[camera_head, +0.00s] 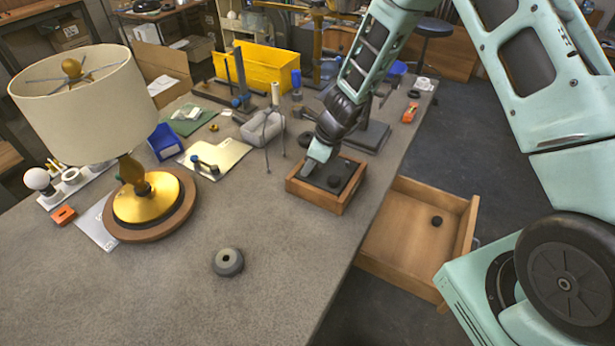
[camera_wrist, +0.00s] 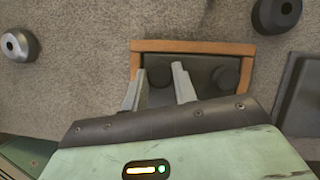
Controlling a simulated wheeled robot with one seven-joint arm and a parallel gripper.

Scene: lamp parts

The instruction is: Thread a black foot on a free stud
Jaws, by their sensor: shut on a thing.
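A small wooden tray (camera_head: 318,200) with a dark inside stands near the table's right edge. It also shows in the wrist view (camera_wrist: 190,46). My gripper (camera_head: 310,166) reaches down into it. In the wrist view my two fingers (camera_wrist: 160,90) stand on either side of a round black foot (camera_wrist: 160,76) and are shut on it, with the foot low in the tray. A second black foot (camera_wrist: 225,77) sits in the tray to its right, outside my fingers. Another small black round piece (camera_head: 437,221) lies in the open drawer. I cannot make out a free stud.
A lamp (camera_head: 147,202) with a cream shade stands at the left. A grey ring-shaped piece (camera_head: 228,262) lies on the bare front of the table. A dark plate (camera_head: 370,137) and a grey block with thin rods (camera_head: 262,128) stand beyond the tray. The open drawer (camera_head: 410,235) juts out at the right.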

